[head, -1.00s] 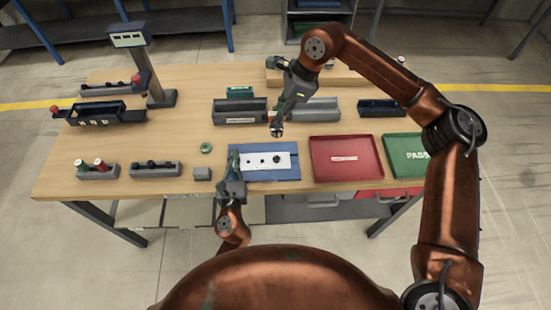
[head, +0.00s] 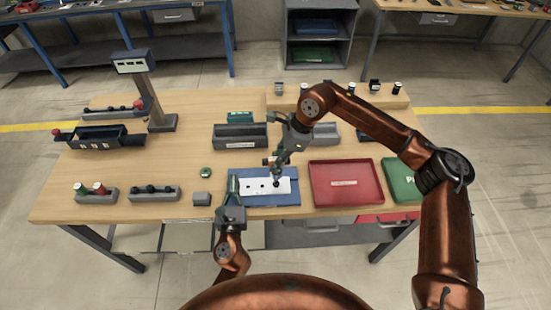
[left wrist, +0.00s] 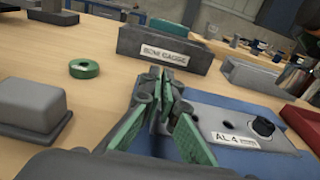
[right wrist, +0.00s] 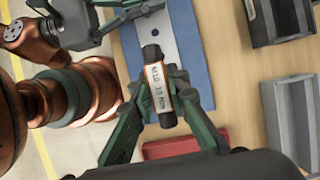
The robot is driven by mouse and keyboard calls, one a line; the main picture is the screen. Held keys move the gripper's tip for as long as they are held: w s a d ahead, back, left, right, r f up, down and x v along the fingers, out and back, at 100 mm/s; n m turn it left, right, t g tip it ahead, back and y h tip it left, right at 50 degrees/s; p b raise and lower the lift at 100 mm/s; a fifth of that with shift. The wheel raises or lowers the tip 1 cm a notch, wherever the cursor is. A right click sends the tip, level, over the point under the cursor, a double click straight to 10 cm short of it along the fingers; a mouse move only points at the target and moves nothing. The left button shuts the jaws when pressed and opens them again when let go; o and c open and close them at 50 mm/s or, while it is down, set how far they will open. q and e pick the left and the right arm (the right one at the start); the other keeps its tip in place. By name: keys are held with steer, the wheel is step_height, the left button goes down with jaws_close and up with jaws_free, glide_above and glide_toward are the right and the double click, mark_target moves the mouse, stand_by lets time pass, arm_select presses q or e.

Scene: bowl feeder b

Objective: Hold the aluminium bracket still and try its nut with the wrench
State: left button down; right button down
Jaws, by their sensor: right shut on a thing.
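The aluminium bracket (head: 254,186), a pale plate with holes, lies on a blue mat (head: 285,201). Its label shows in the left wrist view (left wrist: 235,141). The dark nut (left wrist: 263,127) sits near the bracket's right end. My left gripper (left wrist: 174,98) is at the bracket's left end, with green fingers close together and a narrow gap between them. My right gripper (right wrist: 162,98) is shut on the wrench (right wrist: 155,75), a dark cylinder with a white label. It holds the wrench above the bracket, apart from the mat; the nut is hidden in the right wrist view.
A red tray (head: 372,203) and a green tray (head: 398,165) are to the right of the mat. A grey bin (head: 240,141) stands behind it. A green ring (head: 206,172) and a small grey block (head: 202,199) are to the left, with bare wood around them.

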steer(key=shift+f, duration=2.2)
steer(key=shift+f, duration=1)
stand_by(0.4)
steer(key=shift+m+t, duration=0.5)
steer(key=shift+m, duration=0.6)
steer(key=shift+n+g, duration=0.3)
steer(key=shift+n, duration=0.3)
